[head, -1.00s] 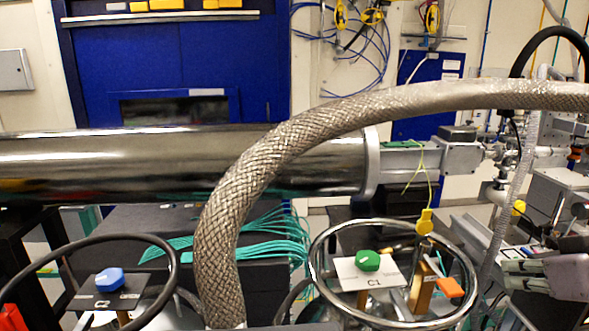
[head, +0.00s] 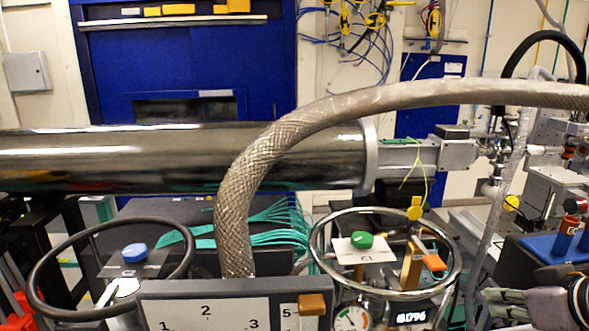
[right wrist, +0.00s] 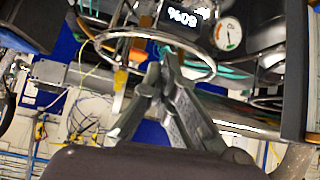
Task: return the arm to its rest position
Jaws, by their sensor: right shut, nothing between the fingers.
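My right gripper (head: 492,297) shows at the lower right of the head view, its grey fingers pointing left. It is shut and empty. In the right wrist view its two fingers (right wrist: 162,65) come together at the tips. Part of its arm is cut off by the picture edge. My left gripper is in neither view.
A steel ring (head: 318,245) surrounds a green-knobbed valve marked C1, left of the gripper. A gauge (head: 352,318) and digital display (head: 411,317) sit below. A numbered panel (head: 230,312) fills the bottom middle. A braided hose (head: 233,210) arches across. A blue tray (head: 540,247) lies behind the gripper.

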